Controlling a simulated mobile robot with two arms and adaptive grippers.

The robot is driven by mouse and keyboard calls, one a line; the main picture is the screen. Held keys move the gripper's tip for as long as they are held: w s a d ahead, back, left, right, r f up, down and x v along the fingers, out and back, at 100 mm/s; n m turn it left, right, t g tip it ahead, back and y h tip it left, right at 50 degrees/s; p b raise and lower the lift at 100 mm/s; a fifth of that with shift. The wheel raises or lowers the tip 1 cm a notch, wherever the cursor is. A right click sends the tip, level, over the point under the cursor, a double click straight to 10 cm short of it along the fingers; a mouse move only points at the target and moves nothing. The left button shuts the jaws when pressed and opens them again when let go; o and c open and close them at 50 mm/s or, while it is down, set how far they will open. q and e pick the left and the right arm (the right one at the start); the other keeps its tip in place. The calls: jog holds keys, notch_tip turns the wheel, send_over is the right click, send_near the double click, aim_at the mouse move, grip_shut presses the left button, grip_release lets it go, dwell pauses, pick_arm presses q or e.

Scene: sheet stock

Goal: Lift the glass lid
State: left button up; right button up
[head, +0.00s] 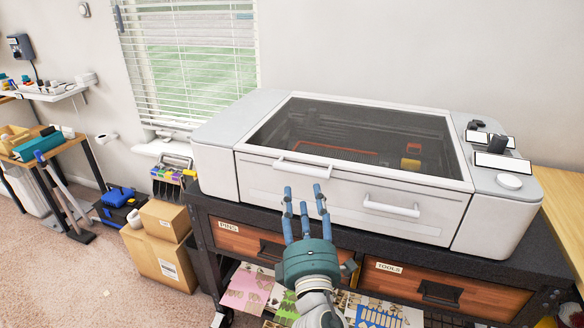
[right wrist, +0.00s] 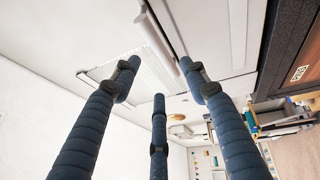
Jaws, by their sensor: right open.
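The glass lid (head: 350,140) is a dark pane in a white frame on top of a white and grey machine. It lies closed. Two white bar handles are on the front: a left handle (head: 303,170) and a right handle (head: 392,210). My right gripper (head: 302,190) is open and empty, its blue fingers pointing up just below and in front of the left handle. In the right wrist view the spread fingers (right wrist: 159,75) have a pale bar (right wrist: 160,42) between and beyond their tips; I cannot tell if they touch it. My left gripper is not in view.
The machine stands on a dark bench (head: 215,208) with wooden drawers (head: 445,290) below. A control panel with a white round knob (head: 509,181) is at its right. Cardboard boxes (head: 160,258) stand on the floor to the left. The space above the lid is clear.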

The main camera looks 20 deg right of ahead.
aim_at(299, 171)
jog(key=p+x, duration=0.2)
jog(key=x, duration=0.8)
jog(key=shift+w+r+p, duration=0.15)
jog(key=shift+w+p, duration=0.15)
grip_shut()
